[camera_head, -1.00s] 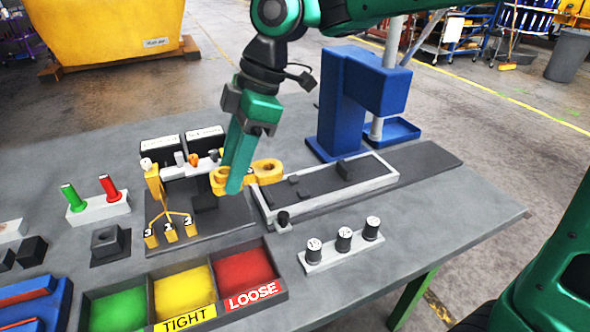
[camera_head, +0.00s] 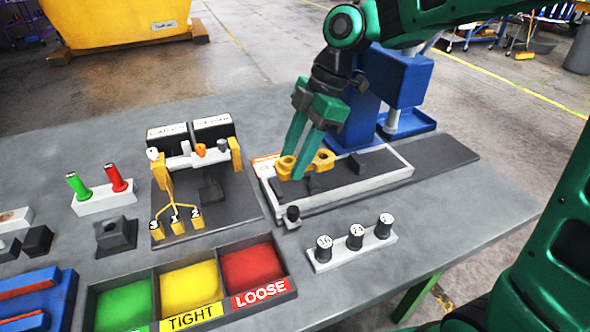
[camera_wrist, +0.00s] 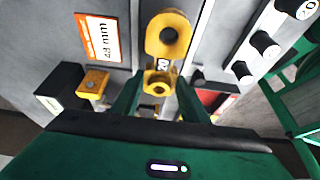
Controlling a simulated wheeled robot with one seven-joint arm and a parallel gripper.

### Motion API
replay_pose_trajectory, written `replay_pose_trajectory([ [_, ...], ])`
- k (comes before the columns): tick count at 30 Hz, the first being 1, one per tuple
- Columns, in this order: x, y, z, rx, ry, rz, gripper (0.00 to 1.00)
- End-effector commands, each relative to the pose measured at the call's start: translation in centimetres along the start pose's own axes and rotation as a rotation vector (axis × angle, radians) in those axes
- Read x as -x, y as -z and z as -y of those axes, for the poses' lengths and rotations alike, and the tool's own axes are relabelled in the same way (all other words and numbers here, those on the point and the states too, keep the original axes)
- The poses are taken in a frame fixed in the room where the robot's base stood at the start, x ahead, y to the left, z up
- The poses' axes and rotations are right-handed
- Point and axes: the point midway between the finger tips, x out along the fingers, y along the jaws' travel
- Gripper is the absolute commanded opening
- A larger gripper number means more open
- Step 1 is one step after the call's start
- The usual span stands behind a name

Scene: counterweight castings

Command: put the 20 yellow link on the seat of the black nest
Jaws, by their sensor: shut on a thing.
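The yellow link (camera_head: 324,161) has two rings and shows "20" on its side in the wrist view (camera_wrist: 167,37). My gripper (camera_head: 299,173) is shut on it near one ring; the fingers also show in the wrist view (camera_wrist: 158,92). The link is over the left part of a pale-rimmed dark tray (camera_head: 398,172). Its height above the tray is hard to tell. Dark blocks (camera_head: 372,161) sit in the tray. A separate black block (camera_head: 116,234) stands on a small mat at the left. I cannot tell which dark piece is the black nest.
A blue press (camera_head: 398,75) stands behind the tray. A dark board with yellow numbered pieces (camera_head: 176,226) is to the left. Several coloured bins (camera_head: 190,287) line the front, beside a rack of labelled cylinders (camera_head: 354,245). Bare tabletop lies at the right front.

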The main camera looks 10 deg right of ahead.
Motion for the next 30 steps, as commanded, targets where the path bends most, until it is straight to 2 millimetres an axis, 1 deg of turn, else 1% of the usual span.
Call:
replay_pose_trajectory([
  [1,0.0,-0.3,-0.1,0.000,-0.001,0.000,0.00],
  [6,-0.5,-0.8,-0.1,0.001,-0.001,-0.001,0.00],
  [8,-1.1,-0.9,-0.1,0.002,0.000,-0.002,0.00],
  [12,-2.9,-1.7,-0.1,0.001,0.002,-0.001,0.00],
  [15,-3.7,-2.0,-0.1,0.001,-0.001,-0.001,0.00],
  [25,-3.9,-2.1,-0.2,0.002,-0.001,-0.001,0.00],
  [26,-3.9,-2.1,-0.1,0.001,0.000,0.000,0.47],
  [27,-3.9,-2.1,-0.1,0.001,0.000,0.000,0.57],
  [28,-3.9,-2.1,-0.1,0.001,0.000,0.000,0.59],
  [30,-3.9,-2.1,-0.1,0.001,0.000,0.000,0.59],
])
